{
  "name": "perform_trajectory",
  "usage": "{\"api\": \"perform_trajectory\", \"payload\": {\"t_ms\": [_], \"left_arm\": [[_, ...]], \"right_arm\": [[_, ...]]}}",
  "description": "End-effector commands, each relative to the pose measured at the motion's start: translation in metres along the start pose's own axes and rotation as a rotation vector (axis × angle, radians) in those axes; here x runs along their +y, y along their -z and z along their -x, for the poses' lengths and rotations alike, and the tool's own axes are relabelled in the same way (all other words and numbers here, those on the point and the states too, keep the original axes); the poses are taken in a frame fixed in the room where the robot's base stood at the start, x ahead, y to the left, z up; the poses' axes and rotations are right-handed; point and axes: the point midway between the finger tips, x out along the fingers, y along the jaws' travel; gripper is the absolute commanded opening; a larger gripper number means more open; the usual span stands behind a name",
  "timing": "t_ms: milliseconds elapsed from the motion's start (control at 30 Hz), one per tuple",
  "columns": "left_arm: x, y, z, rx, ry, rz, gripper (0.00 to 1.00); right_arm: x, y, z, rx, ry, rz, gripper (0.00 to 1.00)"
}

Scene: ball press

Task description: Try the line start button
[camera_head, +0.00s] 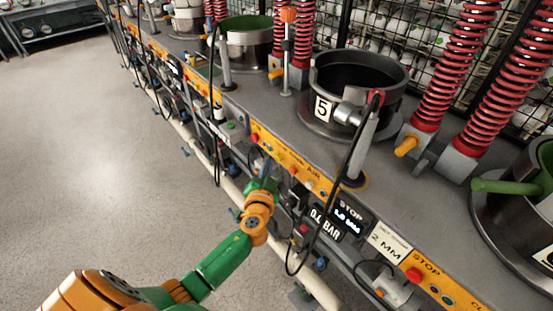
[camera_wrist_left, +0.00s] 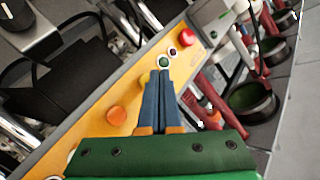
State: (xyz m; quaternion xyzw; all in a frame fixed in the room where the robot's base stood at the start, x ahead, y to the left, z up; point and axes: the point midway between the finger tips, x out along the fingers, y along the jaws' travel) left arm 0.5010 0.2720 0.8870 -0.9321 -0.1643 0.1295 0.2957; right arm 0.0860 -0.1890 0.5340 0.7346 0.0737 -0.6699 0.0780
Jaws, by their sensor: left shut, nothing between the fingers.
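My left gripper (camera_head: 263,168) is at the orange control panel (camera_head: 318,181) on the front of the machine line. Its blue fingers (camera_wrist_left: 160,98) are shut with nothing between them in the left wrist view. Their tips lie just short of a small green button with a pale ring (camera_wrist_left: 163,62). I cannot tell whether the tips touch it. A small dark red button (camera_wrist_left: 172,51) and a larger red button (camera_wrist_left: 187,38) sit beyond it on the same panel. The panel lettering near the fingers is too small to read. My right gripper is not in view.
An orange knob (camera_wrist_left: 117,115) is beside the fingers. A black cable (camera_head: 345,185) hangs over the panel to the right. The floor (camera_head: 100,150) at left is clear.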

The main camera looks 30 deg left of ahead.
Motion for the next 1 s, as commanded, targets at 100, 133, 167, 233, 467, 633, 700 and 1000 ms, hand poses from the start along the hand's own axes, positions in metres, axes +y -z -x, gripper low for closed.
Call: {"api": "perform_trajectory", "payload": {"t_ms": [100,133,167,233,467,633,700,1000], "left_arm": [[0.0,0.0,0.0,0.0,0.0,0.0,0.0],[0.0,0.0,0.0,0.0,0.0,0.0,0.0],[0.0,0.0,0.0,0.0,0.0,0.0,0.0],[0.0,0.0,0.0,0.0,0.0,0.0,0.0],[0.0,0.0,0.0,0.0,0.0,0.0,0.0],[0.0001,0.0,-0.0001,0.0,0.0,0.0,0.0],[0.0008,0.0002,-0.0008,0.0,0.0,0.001,0.0],[0.0045,0.0045,-0.006,0.0,0.0,0.0,0.0]], "right_arm": [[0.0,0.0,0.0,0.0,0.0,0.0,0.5],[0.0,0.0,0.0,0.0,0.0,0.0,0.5],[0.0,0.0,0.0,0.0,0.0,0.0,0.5],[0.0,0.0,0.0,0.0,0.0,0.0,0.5],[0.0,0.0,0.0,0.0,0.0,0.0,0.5],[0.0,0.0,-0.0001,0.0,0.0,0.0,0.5],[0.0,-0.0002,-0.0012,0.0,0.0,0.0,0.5],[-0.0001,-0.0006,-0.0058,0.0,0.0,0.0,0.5]]}}
